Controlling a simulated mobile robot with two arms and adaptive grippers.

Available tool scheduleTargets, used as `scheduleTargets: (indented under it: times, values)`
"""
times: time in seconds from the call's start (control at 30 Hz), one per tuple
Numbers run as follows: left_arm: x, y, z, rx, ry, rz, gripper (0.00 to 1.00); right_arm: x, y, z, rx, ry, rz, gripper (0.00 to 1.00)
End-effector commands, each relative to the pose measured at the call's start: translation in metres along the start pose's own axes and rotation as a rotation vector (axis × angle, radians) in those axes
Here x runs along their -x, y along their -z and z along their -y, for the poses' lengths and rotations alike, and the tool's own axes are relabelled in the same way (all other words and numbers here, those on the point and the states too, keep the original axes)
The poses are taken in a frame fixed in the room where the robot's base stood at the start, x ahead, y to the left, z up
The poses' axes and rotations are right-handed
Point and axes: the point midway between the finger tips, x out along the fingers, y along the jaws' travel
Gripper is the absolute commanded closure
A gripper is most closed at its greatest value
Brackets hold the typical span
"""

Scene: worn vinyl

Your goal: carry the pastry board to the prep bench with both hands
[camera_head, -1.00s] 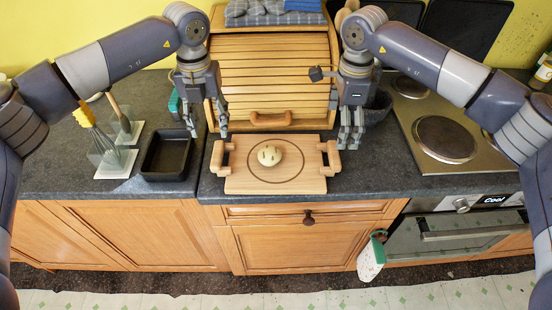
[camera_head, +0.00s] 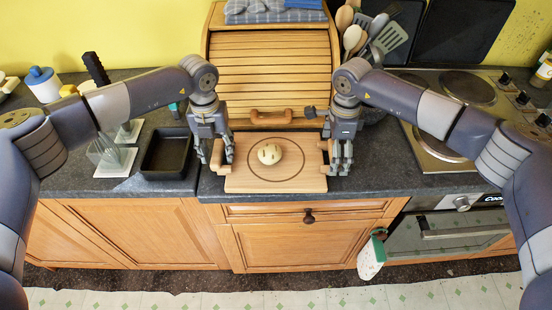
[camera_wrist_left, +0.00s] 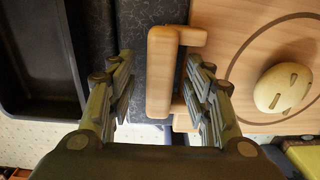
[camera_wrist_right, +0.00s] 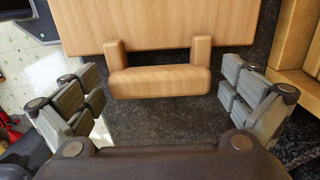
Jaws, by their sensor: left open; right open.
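The wooden pastry board (camera_head: 243,181) lies flat on the dark countertop, with a pale round dough ball (camera_head: 270,153) inside its engraved ring. My left gripper (camera_head: 222,166) is at the board's left handle. In the left wrist view its open fingers (camera_wrist_left: 163,95) stand on either side of the left handle (camera_wrist_left: 160,75), not closed on it. My right gripper (camera_head: 340,168) is at the board's right end. In the right wrist view its open fingers (camera_wrist_right: 160,95) are on either side of the right handle (camera_wrist_right: 160,82), with gaps at both ends.
A wooden roll-top bread box (camera_head: 268,75) stands right behind the board. A black tray (camera_head: 167,154) is to the left. A stove with hotplates (camera_head: 467,89) is to the right. A glass holder (camera_head: 112,153) stands at the far left.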

Motion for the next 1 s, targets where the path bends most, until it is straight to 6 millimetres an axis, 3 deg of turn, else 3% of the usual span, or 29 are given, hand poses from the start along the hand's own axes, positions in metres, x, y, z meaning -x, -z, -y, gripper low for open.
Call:
scheduleTargets:
  times: [0.2,0.4,0.53,1.0]
  values:
    - [-0.0001,0.0001,0.0,0.0,0.0,0.0,0.56,0.0,0.0,0.0,0.0,0.0,0.0,0.02]
    - [0.0001,0.0001,0.0,0.0,0.0,0.0,1.0,0.0001,0.0001,0.0001,0.0,0.0,0.0,0.48]
    - [0.0001,0.0001,0.0,0.0,0.0,-0.001,1.0,0.0,0.0001,0.0001,0.0,0.0,0.0,0.74]
    - [0.0089,-0.0005,0.0004,0.0,0.002,0.002,1.0,0.0084,0.0001,0.0008,0.0,0.002,0.001,0.74]
